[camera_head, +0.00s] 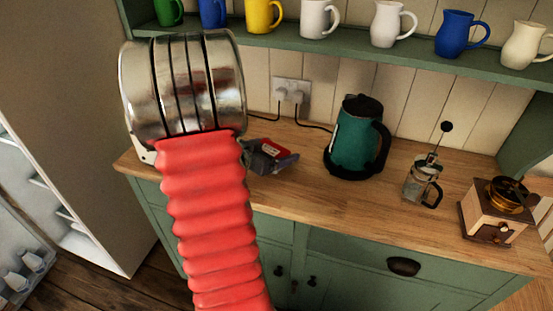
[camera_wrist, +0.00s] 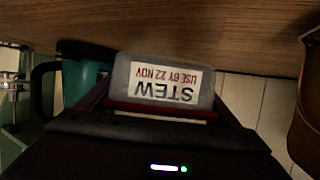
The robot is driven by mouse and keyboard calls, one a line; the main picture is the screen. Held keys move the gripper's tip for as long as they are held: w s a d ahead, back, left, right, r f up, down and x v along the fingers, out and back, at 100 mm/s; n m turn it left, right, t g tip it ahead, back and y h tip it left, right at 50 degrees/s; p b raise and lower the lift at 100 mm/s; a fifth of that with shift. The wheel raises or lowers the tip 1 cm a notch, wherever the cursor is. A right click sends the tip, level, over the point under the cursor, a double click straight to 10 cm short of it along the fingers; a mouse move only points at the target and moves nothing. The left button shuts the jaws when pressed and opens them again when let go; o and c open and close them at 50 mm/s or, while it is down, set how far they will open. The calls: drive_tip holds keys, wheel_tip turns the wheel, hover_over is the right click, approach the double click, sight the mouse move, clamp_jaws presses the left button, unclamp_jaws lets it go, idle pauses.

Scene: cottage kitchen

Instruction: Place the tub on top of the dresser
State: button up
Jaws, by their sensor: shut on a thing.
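My gripper (camera_head: 274,160) is shut on the tub (camera_head: 268,148), which shows a red top with a white patch in the head view. The tub is over the wooden top of the green dresser (camera_head: 330,205), left of the kettle. I cannot tell whether it touches the wood. My arm hides part of the dresser's left end.
A teal kettle (camera_head: 352,140), a cafetiere (camera_head: 420,185) and a coffee grinder (camera_head: 492,212) stand to the right. A shelf of mugs (camera_head: 340,50) runs above. Bare wood lies in front of the kettle. A wall socket (camera_head: 291,90) has two cables.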

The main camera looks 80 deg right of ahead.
drive_tip(key=shift+f, duration=1.6)
drive_tip(key=o, duration=1)
drive_tip(key=shift+w+a+r, duration=0.2)
drive_tip(key=shift+a, duration=0.15)
drive_tip(key=v, duration=1.1)
drive_tip(key=shift+a+r, duration=0.1)
